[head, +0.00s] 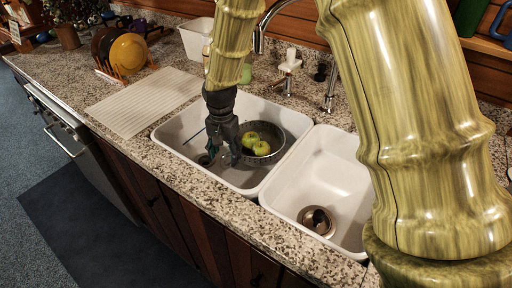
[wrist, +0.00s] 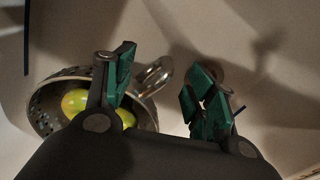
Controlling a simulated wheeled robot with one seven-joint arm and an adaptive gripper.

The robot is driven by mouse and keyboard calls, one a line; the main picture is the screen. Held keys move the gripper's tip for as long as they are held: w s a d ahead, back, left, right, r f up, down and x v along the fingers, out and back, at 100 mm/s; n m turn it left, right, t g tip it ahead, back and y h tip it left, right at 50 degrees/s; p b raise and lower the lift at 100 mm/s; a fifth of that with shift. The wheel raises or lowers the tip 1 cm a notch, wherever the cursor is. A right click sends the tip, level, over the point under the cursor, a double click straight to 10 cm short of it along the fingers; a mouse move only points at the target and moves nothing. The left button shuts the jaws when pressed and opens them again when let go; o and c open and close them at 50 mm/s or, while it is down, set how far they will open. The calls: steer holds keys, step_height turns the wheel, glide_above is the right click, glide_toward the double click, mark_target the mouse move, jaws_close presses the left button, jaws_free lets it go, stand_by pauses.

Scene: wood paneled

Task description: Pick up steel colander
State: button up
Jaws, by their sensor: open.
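The steel colander (head: 277,134) sits in the left basin of the sink in the head view, with green apples (head: 260,147) inside it. In the wrist view the colander (wrist: 45,98) is at the left, its perforated wall and a metal loop handle (wrist: 155,76) showing, with yellow-green fruit (wrist: 76,102) in it. My gripper (head: 226,157) is down in the left basin, just left of the colander. In the wrist view my gripper (wrist: 165,85) is open, its dark green fingers apart. The left finger overlaps the colander in the picture; I cannot tell whether they touch. Part of the colander is hidden behind the finger and gripper body.
The white left basin (head: 183,128) has walls around my gripper. The right basin (head: 335,178) is empty except for its drain (head: 317,220). A faucet (head: 331,90) stands behind. A drying mat (head: 145,101) and a plate rack (head: 112,70) with plates are on the left counter.

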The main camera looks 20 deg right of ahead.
steer(key=shift+f, duration=2.6)
